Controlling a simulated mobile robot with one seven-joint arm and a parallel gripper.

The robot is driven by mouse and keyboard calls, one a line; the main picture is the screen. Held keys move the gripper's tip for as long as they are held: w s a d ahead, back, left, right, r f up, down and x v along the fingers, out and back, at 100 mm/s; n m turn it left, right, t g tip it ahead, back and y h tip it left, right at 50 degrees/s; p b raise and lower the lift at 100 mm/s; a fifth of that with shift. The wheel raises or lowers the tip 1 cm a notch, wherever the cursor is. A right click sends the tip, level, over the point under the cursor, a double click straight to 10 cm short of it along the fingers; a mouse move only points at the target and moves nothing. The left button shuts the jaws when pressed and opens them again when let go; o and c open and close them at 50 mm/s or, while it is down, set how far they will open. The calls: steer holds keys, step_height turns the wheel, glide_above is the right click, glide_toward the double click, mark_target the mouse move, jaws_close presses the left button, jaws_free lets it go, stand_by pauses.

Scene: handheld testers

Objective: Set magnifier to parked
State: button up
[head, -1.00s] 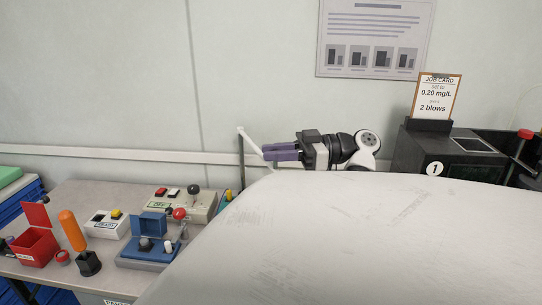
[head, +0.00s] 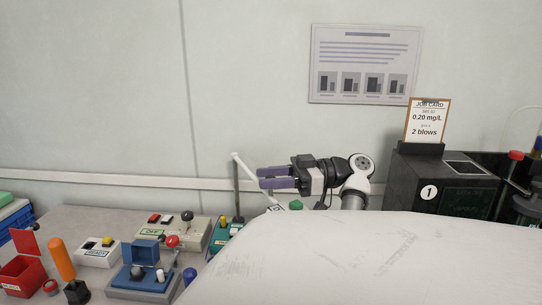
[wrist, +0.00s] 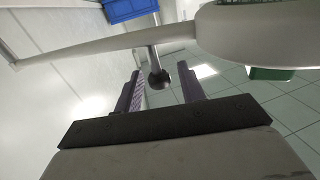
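The magnifier's white arm (head: 246,170) slants down from the top of a dark post behind the bench, toward my gripper. In the wrist view its white arm (wrist: 100,46) runs to a rounded white head (wrist: 262,38) at upper right. A short stem with a dark ball knob (wrist: 159,79) hangs below the arm. My gripper (head: 268,178) points left in the head view, with purple fingers. In the wrist view my gripper (wrist: 160,88) is open, and the knob appears between its fingertips without visible contact on either side. The magnifier head is not clear in the head view.
The bench at left holds a grey-green control box (head: 168,232), a blue tester (head: 144,278), an orange-handled tool (head: 62,260) and a red box (head: 22,272). A black unit marked 1 (head: 440,185) with a job card (head: 428,121) stands at right.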

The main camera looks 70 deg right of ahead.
step_height(320, 180, up, 20)
steer(key=p, duration=0.4)
steer(key=shift+p, duration=0.35)
steer(key=shift+f, duration=0.15)
steer(key=shift+c, duration=0.2)
